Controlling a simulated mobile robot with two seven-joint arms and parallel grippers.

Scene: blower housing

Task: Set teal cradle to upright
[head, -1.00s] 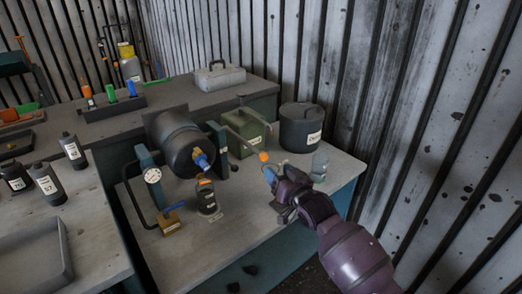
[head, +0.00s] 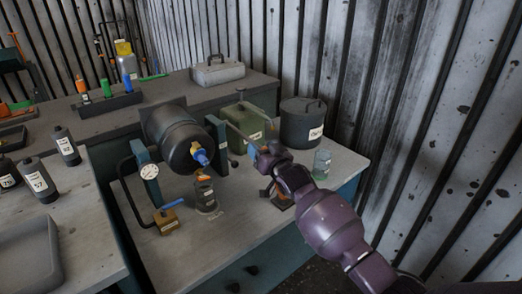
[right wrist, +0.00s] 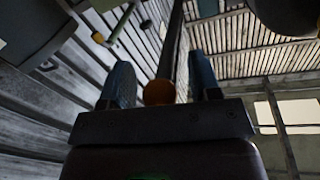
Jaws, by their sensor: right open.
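The teal cradle (head: 147,170) stands on the bench, with one upright on each side of the dark cylindrical housing (head: 170,135). The housing lies tilted, its blue-and-yellow fitting (head: 200,154) facing the front. A grey lever (head: 236,131) runs from the cradle's right upright toward my right gripper (head: 262,150). In the right wrist view, the lever's orange knob (right wrist: 159,92) and dark rod (right wrist: 172,50) lie between the open blue fingers of my right gripper (right wrist: 160,82). The knob is hidden in the head view. My left gripper is not in view.
A green box (head: 244,122) and a dark lidded pot (head: 302,122) stand behind the lever. A clear jar (head: 322,163) stands at right.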

